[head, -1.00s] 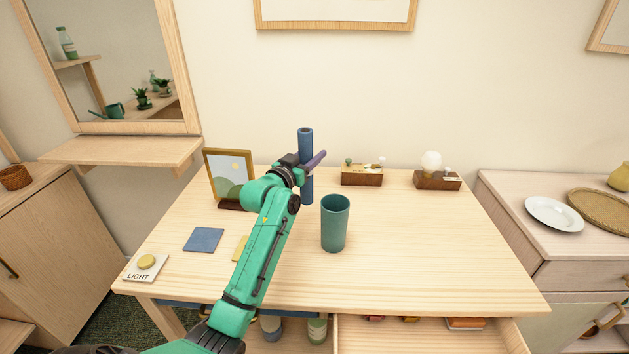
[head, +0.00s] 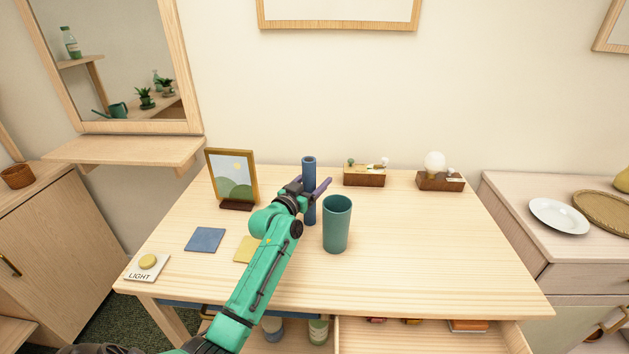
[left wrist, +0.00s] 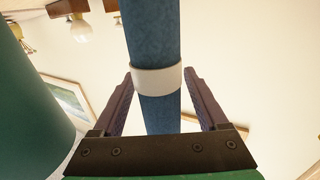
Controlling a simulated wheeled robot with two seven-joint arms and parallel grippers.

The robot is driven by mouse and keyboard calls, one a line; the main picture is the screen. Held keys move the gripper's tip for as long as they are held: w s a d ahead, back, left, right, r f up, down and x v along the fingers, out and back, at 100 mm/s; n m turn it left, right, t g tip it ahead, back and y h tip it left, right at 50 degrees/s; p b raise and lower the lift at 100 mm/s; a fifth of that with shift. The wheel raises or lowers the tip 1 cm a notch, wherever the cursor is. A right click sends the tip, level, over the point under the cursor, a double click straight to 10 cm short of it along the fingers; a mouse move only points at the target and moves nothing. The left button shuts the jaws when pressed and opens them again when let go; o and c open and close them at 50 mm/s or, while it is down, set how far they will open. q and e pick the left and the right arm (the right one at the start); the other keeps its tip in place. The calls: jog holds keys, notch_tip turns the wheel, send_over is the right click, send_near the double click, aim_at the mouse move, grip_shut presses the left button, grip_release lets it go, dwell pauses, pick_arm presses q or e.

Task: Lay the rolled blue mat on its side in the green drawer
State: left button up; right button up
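The rolled blue mat (head: 309,168) is upright over the table, beside a teal cup. My left gripper (head: 314,188) has its purple fingers on both sides of the mat and appears shut on it. In the left wrist view the mat (left wrist: 152,30), with its white band (left wrist: 158,80), stands between the two fingertips. I cannot tell whether the mat's lower end touches the table. A pale green front (head: 570,322) with a gold handle shows on the right-hand cabinet; I cannot tell whether it is the green drawer. My right gripper is not in view.
The teal cup (head: 337,224) stands close to the right of the mat. A picture frame (head: 232,179), blue square (head: 205,239) and two wooden boxes (head: 364,177) (head: 440,180) are on the table (head: 430,255). Open storage with bottles shows below its front edge. The table's right side is clear.

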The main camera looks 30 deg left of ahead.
pick_arm(q)
jog(key=shift+r, duration=0.1)
jog(key=s+b, duration=0.1)
jog(key=s, duration=1.1)
